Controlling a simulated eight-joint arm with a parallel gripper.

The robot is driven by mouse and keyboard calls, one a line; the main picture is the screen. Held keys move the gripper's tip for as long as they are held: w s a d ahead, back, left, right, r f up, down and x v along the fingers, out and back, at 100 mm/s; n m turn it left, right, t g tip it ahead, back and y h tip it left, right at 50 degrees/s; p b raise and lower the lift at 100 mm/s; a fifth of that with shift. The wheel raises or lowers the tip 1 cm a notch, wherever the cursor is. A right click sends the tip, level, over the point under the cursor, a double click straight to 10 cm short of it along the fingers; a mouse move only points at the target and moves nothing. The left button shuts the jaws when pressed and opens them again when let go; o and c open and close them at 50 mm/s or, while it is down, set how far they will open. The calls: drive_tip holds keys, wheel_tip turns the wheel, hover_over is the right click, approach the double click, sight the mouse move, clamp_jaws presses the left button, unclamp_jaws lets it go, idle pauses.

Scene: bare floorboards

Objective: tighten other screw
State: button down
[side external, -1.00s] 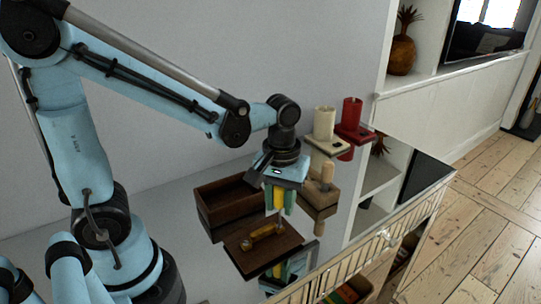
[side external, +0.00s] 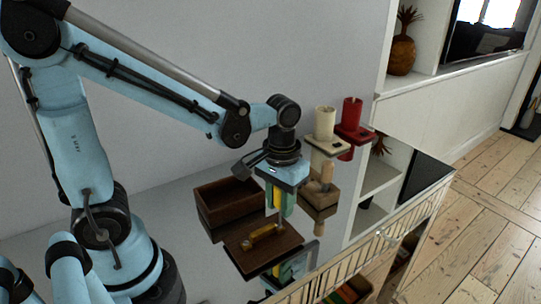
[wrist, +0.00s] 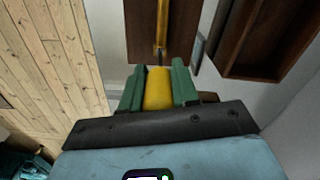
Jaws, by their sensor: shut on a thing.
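My gripper (side external: 279,203) has its green fingers shut around the yellow handle of a screwdriver (wrist: 158,90), which points down. In the side view the tool hangs over a dark brown board (side external: 258,263). A yellow bar (side external: 262,233) lies across this board; in the wrist view the board (wrist: 137,35) is straight ahead of the fingers, with the bar (wrist: 162,15) in line with the tool. The screwdriver's tip is at or close to the bar's end; I cannot tell whether it touches. The screw heads are too small or hidden to make out.
An open brown box (side external: 228,203) stands behind the board. A wooden block with a wooden-handled tool (side external: 318,190) is to the right. Behind it are a cream holder (side external: 325,125) and a red one (side external: 351,117). The glossy surface mirrors things. Its front edge is close.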

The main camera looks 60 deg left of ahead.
drive_tip(key=m, duration=0.4)
idle(0.4)
drive_tip(key=m, duration=0.4)
idle(0.5)
drive_tip(key=shift+r, duration=0.5)
